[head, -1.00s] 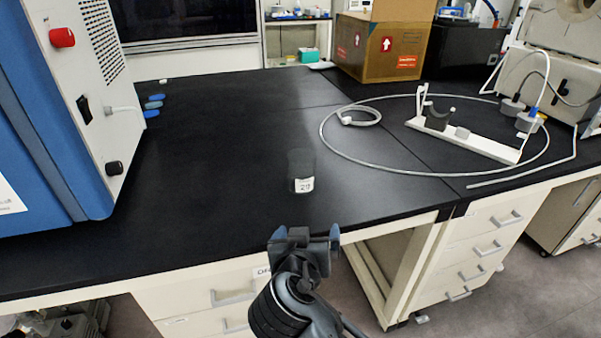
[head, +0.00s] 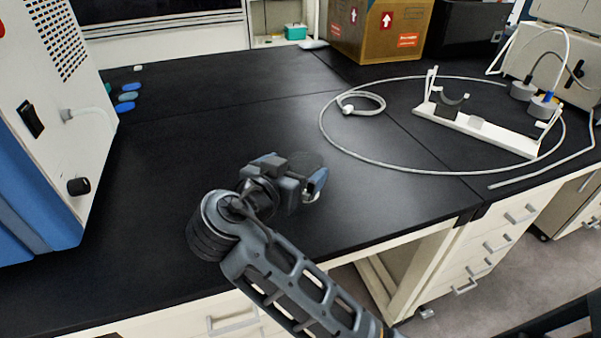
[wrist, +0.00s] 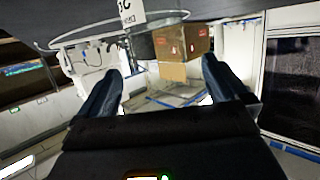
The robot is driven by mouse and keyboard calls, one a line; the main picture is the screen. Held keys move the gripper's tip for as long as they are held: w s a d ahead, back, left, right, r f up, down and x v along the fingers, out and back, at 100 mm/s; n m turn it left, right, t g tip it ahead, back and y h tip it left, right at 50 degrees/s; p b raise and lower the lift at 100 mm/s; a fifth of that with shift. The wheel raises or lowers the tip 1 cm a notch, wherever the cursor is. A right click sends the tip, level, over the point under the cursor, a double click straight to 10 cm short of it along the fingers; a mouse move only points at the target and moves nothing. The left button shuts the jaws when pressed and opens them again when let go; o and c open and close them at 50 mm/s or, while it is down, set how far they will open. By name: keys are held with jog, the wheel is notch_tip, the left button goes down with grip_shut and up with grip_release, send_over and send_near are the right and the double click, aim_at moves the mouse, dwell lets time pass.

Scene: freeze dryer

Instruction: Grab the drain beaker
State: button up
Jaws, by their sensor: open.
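The drain beaker (head: 308,161) is a small dark see-through cup on the black bench top. In the head view my gripper (head: 292,172) is right in front of it and hides most of it. Only its dark upper part shows behind the jaws. In the wrist view a white label with dark marks (wrist: 131,11), which seems to be the beaker's, shows at the top edge. My gripper (wrist: 163,78) is open there, with its two dark fingers spread and nothing seen held between them. Whether a finger touches the beaker I cannot tell.
A blue and white machine (head: 45,120) stands at the left. A pale hose loop (head: 345,157) and a white stand (head: 475,130) lie at the right. A cardboard box (head: 375,35) is at the back. The bench between the machine and my gripper is clear.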

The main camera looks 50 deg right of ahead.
aim_at(311, 160)
jog(key=x, duration=0.5)
jog(key=f+p+x, duration=0.1)
jog(key=x, duration=0.1)
jog(key=shift+c, duration=0.2)
jog(key=c, duration=1)
jog(key=shift+r, duration=0.1)
